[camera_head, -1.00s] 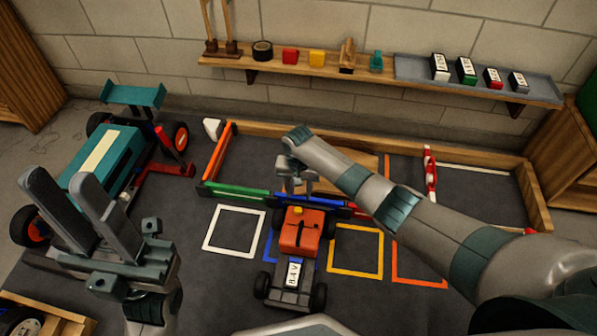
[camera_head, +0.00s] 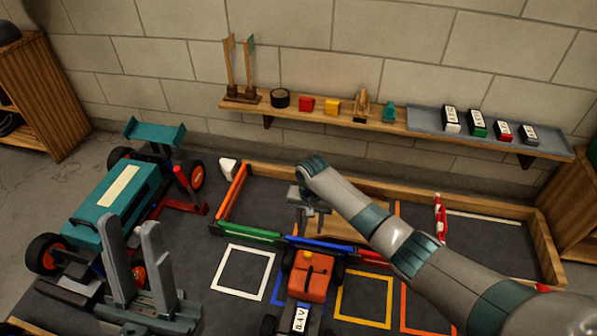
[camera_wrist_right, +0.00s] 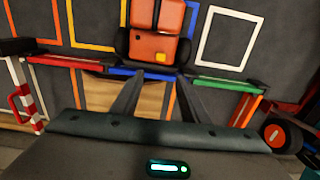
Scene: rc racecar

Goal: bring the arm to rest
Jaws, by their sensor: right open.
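My right arm (camera_head: 400,245) reaches in from the right in the head view. My right gripper (camera_head: 311,222) points down over the walled area, just behind the small orange car (camera_head: 308,277). In the right wrist view the right gripper (camera_wrist_right: 157,100) has its two fingers spread with nothing between them; the orange car (camera_wrist_right: 158,45) lies beyond the fingertips. My left gripper (camera_head: 135,260) stands at the lower left with its fingers upright, parted and empty, in front of the big teal car (camera_head: 122,205).
A wooden wall shelf (camera_head: 350,120) holds small coloured items and a grey tray (camera_head: 425,115) with labelled blocks. A low wooden frame (camera_head: 480,205) with coloured bars encloses floor. White (camera_head: 243,272), yellow and orange outlines mark the floor. A red-and-white post (camera_head: 440,218) stands at right.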

